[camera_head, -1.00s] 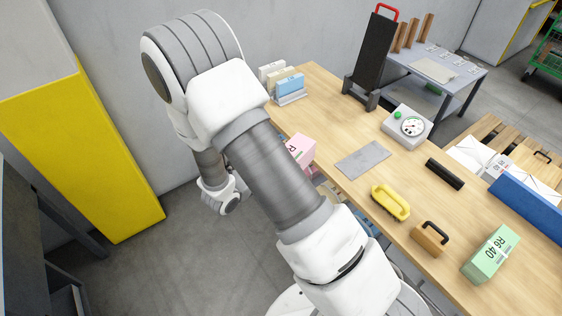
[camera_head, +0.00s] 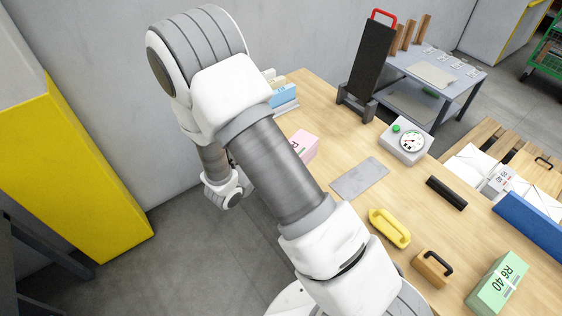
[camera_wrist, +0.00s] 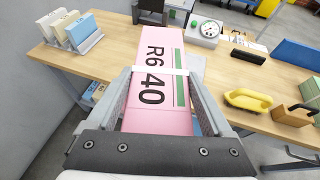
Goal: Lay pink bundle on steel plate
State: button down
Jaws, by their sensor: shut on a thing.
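The pink bundle (camera_wrist: 158,97), marked "R6 40" with a green stripe and a white band, sits between the two fingers of my gripper (camera_wrist: 163,78) in the wrist view. My gripper is shut on its sides. In the head view the pink bundle (camera_head: 305,144) shows partly behind my arm, over the near-left side of the table, and the gripper is hidden. The steel plate (camera_head: 360,179) is a flat bare grey sheet on the wooden table, right of and below the bundle in the picture, apart from it. In the wrist view the bundle and right finger hide part of the plate.
On the table (camera_head: 330,106), a dial scale (camera_head: 406,142), a black bar (camera_head: 447,193), a yellow-handled tool (camera_head: 389,228), a brown block with black handle (camera_head: 432,268) and a green bundle (camera_head: 497,283) lie around the plate. A dark upright stand (camera_head: 366,62) is behind.

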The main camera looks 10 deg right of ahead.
jog(key=w+d+f+m+g+b, duration=0.1)
jog(key=d+f+b, duration=0.2)
jog(key=d, duration=0.7)
jog(key=w+d+f+m+g+h+b, duration=0.1)
jog(key=w+d+f+b, duration=0.1)
jog(key=d+b, duration=0.4)
jog(key=w+d+f+m+g+h+b, duration=0.1)
jog(key=d+f+b, duration=0.4)
jog(key=d, duration=0.9)
jog(key=shift+w+b, duration=0.35)
jog(key=shift+w, duration=0.2)
notch_tip(320, 180, down, 8)
jog(key=b, duration=0.7)
jog(key=shift+r, duration=0.15)
jog(key=shift+f+b, duration=0.65)
jog(key=shift+b, duration=0.15)
grip_release()
jog(key=shift+a, duration=0.1)
